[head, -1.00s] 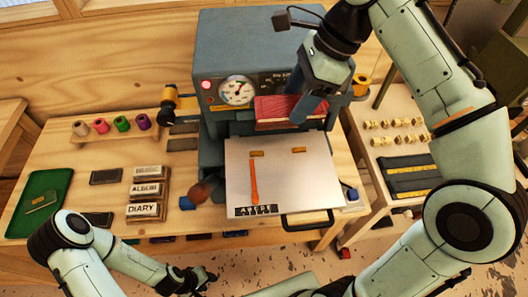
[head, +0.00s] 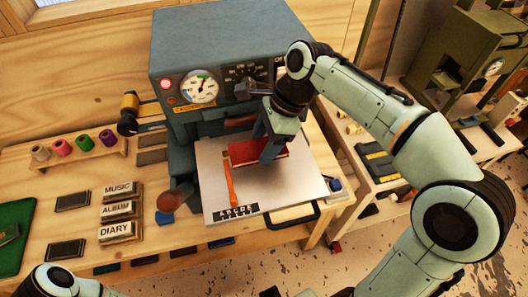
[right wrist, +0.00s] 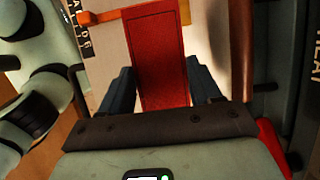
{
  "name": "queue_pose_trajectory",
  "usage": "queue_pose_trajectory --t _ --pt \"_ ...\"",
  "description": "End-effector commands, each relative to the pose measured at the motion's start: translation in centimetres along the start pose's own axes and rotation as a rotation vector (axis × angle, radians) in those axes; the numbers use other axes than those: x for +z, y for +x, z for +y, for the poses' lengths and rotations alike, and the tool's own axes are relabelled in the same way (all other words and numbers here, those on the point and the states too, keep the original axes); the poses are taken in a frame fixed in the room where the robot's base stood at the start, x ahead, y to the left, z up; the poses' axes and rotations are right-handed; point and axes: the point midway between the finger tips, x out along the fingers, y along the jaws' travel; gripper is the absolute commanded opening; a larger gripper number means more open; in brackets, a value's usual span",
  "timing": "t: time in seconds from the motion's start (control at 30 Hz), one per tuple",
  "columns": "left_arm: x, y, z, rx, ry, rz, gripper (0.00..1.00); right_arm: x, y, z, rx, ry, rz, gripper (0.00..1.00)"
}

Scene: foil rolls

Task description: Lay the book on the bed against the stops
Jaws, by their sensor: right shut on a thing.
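The red book (head: 242,152) is over the back middle of the pale metal bed (head: 299,185) of the grey-blue press. My right gripper (head: 270,152) is shut on the book from above. In the right wrist view, its dark fingers stand on either side of the red cover (right wrist: 157,55). The book looks level, at or just above the bed; I cannot tell if it touches.
An orange strip (head: 230,186) lies on the bed left of the book, with a block of black type (head: 234,212) at the front edge. The press body (head: 215,45) rises behind. Labelled MUSIC, ALBUM and DIARY blocks (head: 121,209) and thread spools (head: 84,144) are at left.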

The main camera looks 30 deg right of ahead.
Motion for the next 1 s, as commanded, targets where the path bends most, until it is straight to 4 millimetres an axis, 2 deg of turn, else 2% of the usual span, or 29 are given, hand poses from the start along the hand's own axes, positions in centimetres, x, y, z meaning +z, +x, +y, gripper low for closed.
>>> queue_pose_trajectory --t 0.2,0.6,0.63,0.7,1.0 --pt "0.5 1.1 -0.6 -0.003 -0.003 -0.007 0.4 -1.4 3.2 0.1 0.004 0.002 0.001 0.31" --pt "0.5 1.2 -0.6 -0.003 -0.003 -0.008 0.4 -1.5 3.7 0.0 0.001 0.001 0.0 0.31" --pt "0.5 1.2 -0.6 -0.003 -0.003 -0.008 0.4 -1.6 3.7 0.0 0.001 0.001 0.0 0.66" --pt "0.5 1.2 -0.6 -0.003 -0.003 -0.008 0.4 -1.5 3.6 0.0 0.0 0.001 0.0 0.89" --pt "0.5 1.1 -0.6 -0.003 -0.003 -0.008 0.4 -1.5 3.5 0.0 0.0 0.0 0.0 0.89"
